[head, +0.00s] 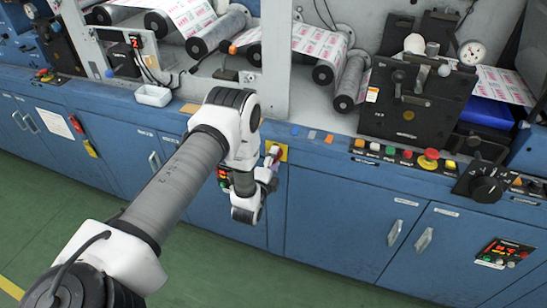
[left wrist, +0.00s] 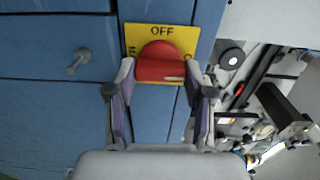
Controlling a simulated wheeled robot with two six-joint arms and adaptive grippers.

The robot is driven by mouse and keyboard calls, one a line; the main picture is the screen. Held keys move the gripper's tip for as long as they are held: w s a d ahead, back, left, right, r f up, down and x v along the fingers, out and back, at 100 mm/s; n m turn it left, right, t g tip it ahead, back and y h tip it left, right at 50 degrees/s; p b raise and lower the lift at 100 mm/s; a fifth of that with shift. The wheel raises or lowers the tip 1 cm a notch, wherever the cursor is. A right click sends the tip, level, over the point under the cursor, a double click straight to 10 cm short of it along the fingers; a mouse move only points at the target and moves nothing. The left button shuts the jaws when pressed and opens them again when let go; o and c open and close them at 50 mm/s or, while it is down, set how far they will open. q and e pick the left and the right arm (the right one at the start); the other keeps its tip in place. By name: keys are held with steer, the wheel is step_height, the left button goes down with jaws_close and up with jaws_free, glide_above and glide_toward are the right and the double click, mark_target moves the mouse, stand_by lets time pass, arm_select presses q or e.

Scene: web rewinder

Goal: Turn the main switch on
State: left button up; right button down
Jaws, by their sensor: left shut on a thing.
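The main switch is a red rotary handle on a yellow plate (left wrist: 140,35) marked OFF at its top edge. The red handle (left wrist: 160,68) lies crosswise in the left wrist view, with a pale mark near its right end. Other lettering at the plate's sides is partly hidden by my fingers. My left gripper (left wrist: 160,76) is shut on the handle, one finger on each side. In the head view the switch handle (head: 275,151) shows on the blue cabinet front, with my left gripper (head: 270,168) at it. My right gripper is not in view.
Below the switch, a small control panel (head: 223,178) is partly hidden by my arm. A white tray (head: 153,95) sits on the ledge. A button row (head: 400,155) and a black knob (head: 487,188) are to the right. A cabinet door handle (left wrist: 79,61) sticks out nearby.

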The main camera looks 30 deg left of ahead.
arm_select(q)
steer(key=shift+m, duration=0.3)
steer(key=o, duration=1.2)
steer(key=shift+c, duration=0.2)
steer(key=v, duration=0.7)
steer(key=shift+s, duration=0.2)
steer(key=shift+d, duration=0.1)
